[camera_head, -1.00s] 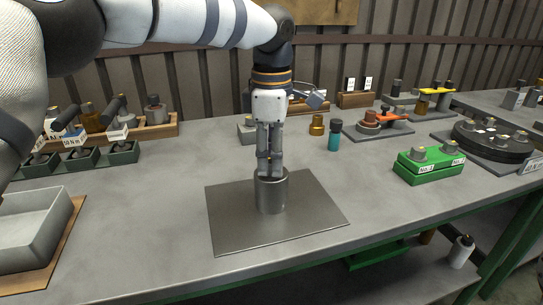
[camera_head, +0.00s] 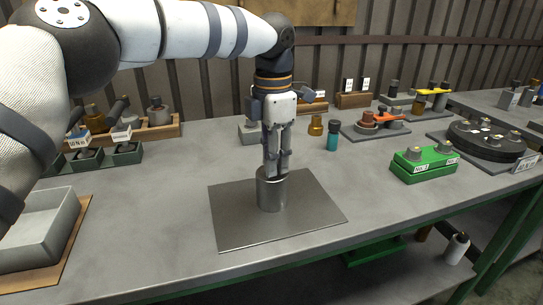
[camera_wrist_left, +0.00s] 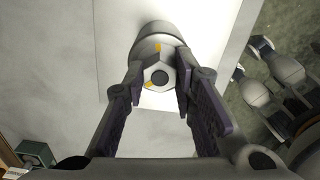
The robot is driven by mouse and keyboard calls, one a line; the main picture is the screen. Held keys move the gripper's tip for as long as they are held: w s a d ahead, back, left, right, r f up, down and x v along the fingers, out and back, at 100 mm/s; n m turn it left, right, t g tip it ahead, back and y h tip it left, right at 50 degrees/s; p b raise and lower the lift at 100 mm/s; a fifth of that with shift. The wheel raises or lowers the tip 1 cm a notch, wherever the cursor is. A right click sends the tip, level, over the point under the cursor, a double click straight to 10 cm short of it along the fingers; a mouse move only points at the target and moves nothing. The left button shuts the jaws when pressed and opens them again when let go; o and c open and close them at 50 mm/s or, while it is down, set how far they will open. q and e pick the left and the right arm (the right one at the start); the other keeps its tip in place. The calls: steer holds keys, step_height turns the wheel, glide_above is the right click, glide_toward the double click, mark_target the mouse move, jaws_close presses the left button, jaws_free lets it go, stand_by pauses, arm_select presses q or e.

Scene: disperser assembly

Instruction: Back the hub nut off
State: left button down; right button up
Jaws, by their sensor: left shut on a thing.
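A grey metal cylinder (camera_head: 271,194) stands upright on a flat metal plate (camera_head: 315,205) on the bench. The hub nut (camera_wrist_left: 160,76) sits at its top in the left wrist view, a hex shape with yellow marks and a dark round centre. My left gripper (camera_head: 277,170) points down over the cylinder, its fingers shut on the hub nut from both sides; the fingers hide the nut in the head view.
A grey tray (camera_head: 68,215) stands at the left edge. A green block with knobs (camera_head: 425,172) and a black round fixture (camera_head: 490,143) are at the right. A teal bottle (camera_head: 333,140) and a brass piece (camera_head: 315,128) stand behind the plate. Bench around the plate is clear.

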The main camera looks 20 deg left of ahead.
arm_select(q)
steer(key=n, duration=0.3)
steer(key=shift+r+n, duration=0.1)
steer(key=shift+n, duration=0.3)
steer(key=shift+n+p, duration=0.4)
steer(key=shift+n, duration=1.8)
steer(key=c, duration=1.3)
jaws_free()
step_height(320, 180, up, 12)
steer(key=shift+f, duration=0.1)
